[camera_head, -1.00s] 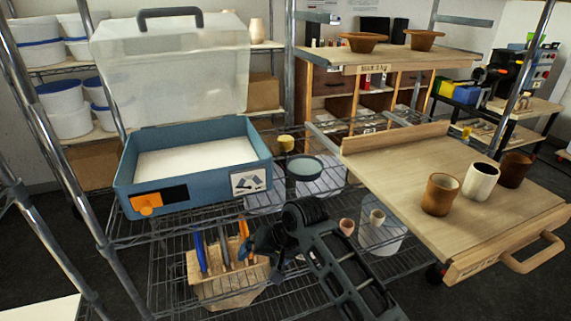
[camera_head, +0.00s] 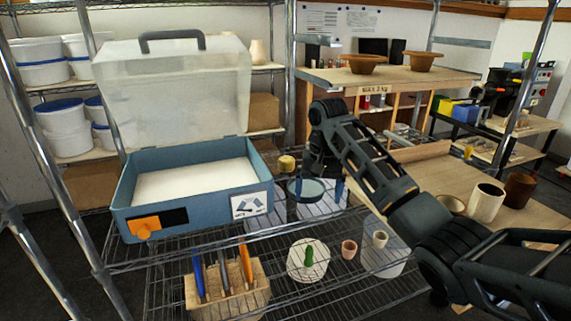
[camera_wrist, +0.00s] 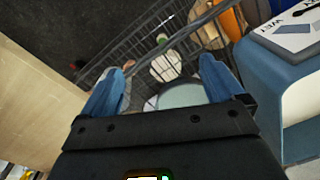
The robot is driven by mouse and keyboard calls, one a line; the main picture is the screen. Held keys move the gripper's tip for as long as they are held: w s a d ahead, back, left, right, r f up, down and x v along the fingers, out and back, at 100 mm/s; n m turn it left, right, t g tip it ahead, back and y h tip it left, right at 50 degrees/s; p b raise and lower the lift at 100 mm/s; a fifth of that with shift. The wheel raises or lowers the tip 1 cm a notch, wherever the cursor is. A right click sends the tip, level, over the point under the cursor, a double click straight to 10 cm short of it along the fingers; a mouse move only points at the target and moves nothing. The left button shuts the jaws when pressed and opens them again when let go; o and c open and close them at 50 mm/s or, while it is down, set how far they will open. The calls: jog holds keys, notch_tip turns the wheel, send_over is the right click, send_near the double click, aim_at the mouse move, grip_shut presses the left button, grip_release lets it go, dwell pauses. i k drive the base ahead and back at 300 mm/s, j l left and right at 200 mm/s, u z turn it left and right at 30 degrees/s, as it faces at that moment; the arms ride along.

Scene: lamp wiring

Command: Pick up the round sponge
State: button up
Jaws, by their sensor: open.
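A small round yellow piece (camera_head: 286,163), which looks like the round sponge, sits on the upper wire shelf just right of the blue box. A shallow round blue-grey dish (camera_head: 305,187) is close in front of it. My gripper (camera_head: 319,190) hangs above the shelf at the dish, to the right of and nearer than the yellow piece, and partly hides the dish. In the wrist view my gripper's blue fingers (camera_wrist: 160,88) are spread wide with nothing between them, and the dish (camera_wrist: 182,95) shows beyond them. I cannot make out the yellow piece there.
The blue box (camera_head: 195,190) with its clear lid raised stands left of the yellow piece. A wooden board with brown and white cups (camera_head: 487,203) is at the right. The lower shelf holds a tool block (camera_head: 228,292) and small pots (camera_head: 349,249). A metal post rises behind.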

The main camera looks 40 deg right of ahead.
aim_at(286, 163)
jog(key=i+l, duration=0.2)
jog(key=i, duration=0.25)
jog(key=i+l, duration=0.2)
jog(key=i, duration=0.25)
